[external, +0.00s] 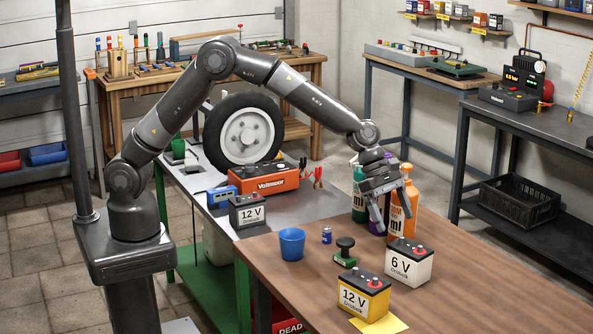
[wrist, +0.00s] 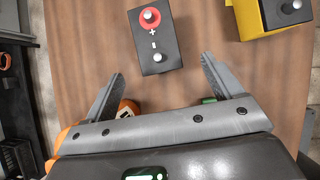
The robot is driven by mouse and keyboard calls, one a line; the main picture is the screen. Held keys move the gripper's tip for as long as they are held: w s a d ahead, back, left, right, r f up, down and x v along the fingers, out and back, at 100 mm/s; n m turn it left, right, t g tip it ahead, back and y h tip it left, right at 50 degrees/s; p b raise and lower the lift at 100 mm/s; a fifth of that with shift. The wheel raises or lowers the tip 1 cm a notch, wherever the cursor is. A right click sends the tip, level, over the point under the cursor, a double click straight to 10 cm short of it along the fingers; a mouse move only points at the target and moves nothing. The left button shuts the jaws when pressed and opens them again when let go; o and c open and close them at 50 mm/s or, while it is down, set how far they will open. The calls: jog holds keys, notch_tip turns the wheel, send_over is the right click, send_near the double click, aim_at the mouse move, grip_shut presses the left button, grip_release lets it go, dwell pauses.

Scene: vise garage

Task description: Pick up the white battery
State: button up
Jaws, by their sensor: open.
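The white battery (external: 408,264), marked 6 V, stands upright on the brown wooden table. In the wrist view its black top (wrist: 153,45) shows a red end with terminals and plus and minus signs. My gripper (external: 392,213) is open and empty, pointing down above the table, up and slightly left of the battery in the external view. In the wrist view my gripper (wrist: 163,68) has its fingers spread, and the battery top lies beyond the fingertips, roughly between their lines. The battery's sides are hidden there.
A green-based stamp-like object (external: 345,252), a small blue can (external: 327,235) and a blue cup (external: 292,244) are to the left.

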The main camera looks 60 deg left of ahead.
aim_at(407, 245)
jog(key=x, duration=0.6)
jog(key=shift+d+f, duration=0.1)
jog(key=shift+w+x, duration=0.2)
jog(key=shift+x, duration=2.4)
jog(key=c, duration=1.8)
jog(key=shift+c, duration=0.3)
jog(key=shift+r, duration=0.2)
